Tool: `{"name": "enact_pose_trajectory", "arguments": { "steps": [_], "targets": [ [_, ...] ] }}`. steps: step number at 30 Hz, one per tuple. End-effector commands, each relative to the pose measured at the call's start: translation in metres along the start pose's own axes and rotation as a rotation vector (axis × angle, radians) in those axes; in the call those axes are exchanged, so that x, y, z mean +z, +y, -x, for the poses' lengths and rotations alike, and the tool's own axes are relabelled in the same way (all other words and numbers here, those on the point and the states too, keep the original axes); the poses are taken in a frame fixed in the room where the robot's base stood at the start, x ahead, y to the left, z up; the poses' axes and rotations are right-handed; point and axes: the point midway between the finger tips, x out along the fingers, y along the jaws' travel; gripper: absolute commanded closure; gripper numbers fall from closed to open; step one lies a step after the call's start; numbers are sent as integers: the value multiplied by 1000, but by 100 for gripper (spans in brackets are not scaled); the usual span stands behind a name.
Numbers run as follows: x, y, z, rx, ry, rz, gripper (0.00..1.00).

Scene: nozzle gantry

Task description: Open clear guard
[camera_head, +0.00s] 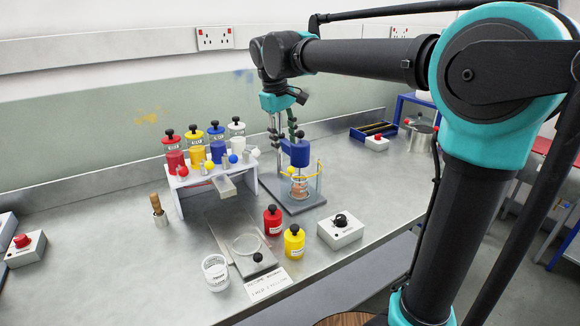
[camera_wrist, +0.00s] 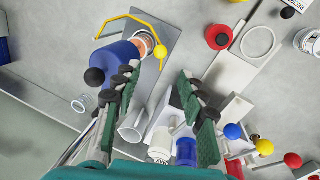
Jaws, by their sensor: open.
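The clear guard (camera_head: 315,186) is a see-through upright shield with a yellow bar (camera_head: 305,162) along its top and a yellow ball knob (camera_head: 291,169). It stands around a copper-coloured part on a grey base plate (camera_head: 313,199). The guard's bent yellow bar (camera_wrist: 122,17) and ball knob (camera_wrist: 161,51) also show in the wrist view. A blue cylinder (camera_head: 300,154) with a black knob sits above the guard. My gripper (camera_head: 285,137) points down with fingers apart, empty, just left of and above the blue cylinder. In the wrist view its open fingers (camera_wrist: 155,73) are apart from the ball knob.
A white rack (camera_head: 187,203) with red, yellow, blue and white bottles stands left of the guard. Red (camera_head: 272,220) and yellow (camera_head: 294,243) bottles and a grey switch box (camera_head: 341,233) stand in front.

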Motion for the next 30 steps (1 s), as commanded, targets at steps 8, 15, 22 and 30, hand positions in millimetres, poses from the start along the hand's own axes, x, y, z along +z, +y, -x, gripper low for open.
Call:
{"name": "enact_pose_trajectory", "arguments": {
  "steps": [8, 15, 22, 30],
  "targets": [
    [0, 0, -56, 0, 0, -2, 59],
    [0, 0, -88, 0, 0, -1, 59],
    [0, 0, -97, 0, 0, -1, 59],
    [0, 0, -97, 0, 0, -1, 66]
  ]
}}
